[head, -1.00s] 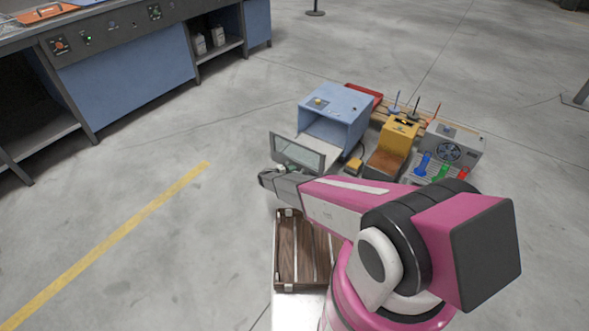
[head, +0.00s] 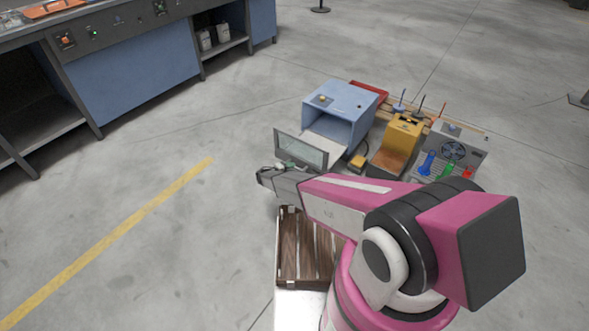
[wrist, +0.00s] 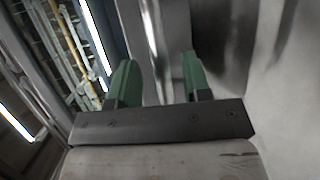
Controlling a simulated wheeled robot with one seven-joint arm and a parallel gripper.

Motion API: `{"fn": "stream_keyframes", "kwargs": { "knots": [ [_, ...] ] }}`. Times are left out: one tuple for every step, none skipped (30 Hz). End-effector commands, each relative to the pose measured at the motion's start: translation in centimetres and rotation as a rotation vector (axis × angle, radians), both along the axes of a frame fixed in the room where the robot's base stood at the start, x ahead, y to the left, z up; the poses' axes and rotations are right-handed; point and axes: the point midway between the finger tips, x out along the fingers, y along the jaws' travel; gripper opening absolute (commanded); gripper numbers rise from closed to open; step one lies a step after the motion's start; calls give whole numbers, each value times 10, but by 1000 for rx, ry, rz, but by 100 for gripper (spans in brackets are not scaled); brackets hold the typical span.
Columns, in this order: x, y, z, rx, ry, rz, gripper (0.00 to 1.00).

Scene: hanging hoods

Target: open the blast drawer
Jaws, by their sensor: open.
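The blast drawer belongs to the light blue box (head: 340,108) on the floor cluster ahead. Its windowed front panel (head: 301,149) stands out from the box, with a pale drawer floor (head: 326,138) showing between them. My gripper (head: 285,166) is at the panel's lower left, on its outer side; the wrist hides part of the contact area. In the wrist view my gripper's green fingers (wrist: 157,72) are open, with a shiny upright metal strip (wrist: 155,45) visible between them. I cannot tell whether they touch it.
A yellow machine (head: 398,143) and a grey fan unit (head: 453,148) with coloured levers stand right of the box. A red tray (head: 368,92) lies behind it. A slatted wooden crate (head: 289,250) is close below my arm. Open floor lies left, up to a blue workbench (head: 130,75).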

Motion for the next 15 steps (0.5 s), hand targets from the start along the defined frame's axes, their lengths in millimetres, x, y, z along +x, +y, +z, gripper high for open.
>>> {"fn": "stream_keyframes", "kwargs": {
  "knots": [
    [-6, 10, 3, 1, 0, 3, 44],
    [-9, 15, 4, 1, 0, 3, 44],
    [-13, 21, 5, 1, 0, 3, 44],
    [-16, 26, 6, 1, 0, 3, 44],
    [-19, 31, 7, 1, 0, 3, 44],
    [-23, 36, 9, 1, 0, 3, 44],
    [-25, 40, 9, 1, 0, 2, 44],
    [-28, 44, 10, 1, 0, 2, 44],
    [-31, 49, 11, 1, 0, 3, 44],
    [-32, 52, 12, 1, 0, 2, 44],
    [-34, 54, 12, 0, 0, 2, 44],
    [-36, 57, 13, 0, 0, 1, 44],
    [-37, 59, 13, 0, 0, 1, 44],
    [-38, 61, 14, 0, 0, 1, 44],
    [-39, 62, 14, 0, 0, 1, 44]
  ]
}}
